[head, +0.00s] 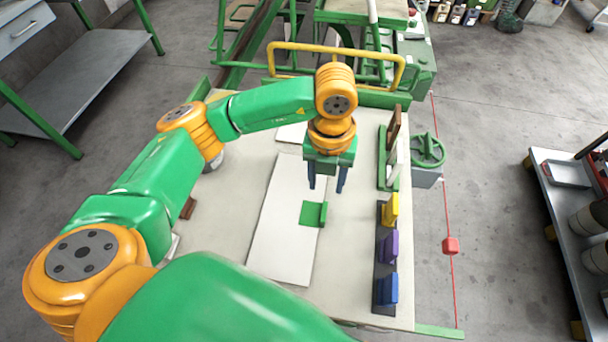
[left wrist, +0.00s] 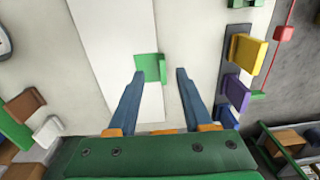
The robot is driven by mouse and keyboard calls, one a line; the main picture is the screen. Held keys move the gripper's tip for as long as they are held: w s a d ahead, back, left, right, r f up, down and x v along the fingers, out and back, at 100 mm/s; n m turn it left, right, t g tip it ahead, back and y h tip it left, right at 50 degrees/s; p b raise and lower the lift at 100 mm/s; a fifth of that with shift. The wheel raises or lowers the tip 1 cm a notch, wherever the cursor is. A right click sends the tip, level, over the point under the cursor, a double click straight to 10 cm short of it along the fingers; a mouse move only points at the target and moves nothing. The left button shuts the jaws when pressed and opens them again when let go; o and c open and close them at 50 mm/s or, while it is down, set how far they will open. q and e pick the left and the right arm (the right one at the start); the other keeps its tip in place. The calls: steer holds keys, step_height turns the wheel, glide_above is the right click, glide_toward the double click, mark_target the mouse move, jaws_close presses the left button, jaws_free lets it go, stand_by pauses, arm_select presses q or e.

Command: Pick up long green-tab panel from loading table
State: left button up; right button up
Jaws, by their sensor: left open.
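The long white panel (head: 283,225) lies flat on the pale loading table (head: 225,235). A green tab (head: 314,213) stands up at its right edge, about midway along. In the left wrist view the panel (left wrist: 112,50) runs upward, with the green tab (left wrist: 150,67) near its right edge. My left gripper (head: 327,188) is open and empty, pointing down above the table. In the left wrist view my left gripper (left wrist: 160,85) has its fingers apart, the left fingertip close to the green tab in the picture. I cannot tell the height gap. My right gripper is not in view.
A dark rack with yellow (head: 390,209), purple (head: 388,246) and blue (head: 387,289) tabs stands along the table's right side. A green upright holder (head: 386,160) is behind it. A yellow rail (head: 335,50) crosses the far end. Another white piece (head: 292,133) lies behind my arm.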

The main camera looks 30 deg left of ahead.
mark_target(325, 204)
arm_select(q)
steer(key=shift+s+a+f+y, duration=0.15)
steer(key=shift+a+f+y, duration=0.1)
steer(key=shift+y, duration=0.05)
steer(key=f, duration=0.1)
steer(key=p, duration=0.1)
steer(key=d+f+p, duration=0.1)
steer(key=shift+s+f, duration=0.3)
steer(key=shift+s, duration=0.1)
step_height(325, 204, down, 3)
steer(key=shift+w, duration=0.15)
steer(key=shift+w+f, duration=0.1)
steer(key=shift+f, duration=0.1)
steer(key=shift+d, duration=0.1)
jaws_close()
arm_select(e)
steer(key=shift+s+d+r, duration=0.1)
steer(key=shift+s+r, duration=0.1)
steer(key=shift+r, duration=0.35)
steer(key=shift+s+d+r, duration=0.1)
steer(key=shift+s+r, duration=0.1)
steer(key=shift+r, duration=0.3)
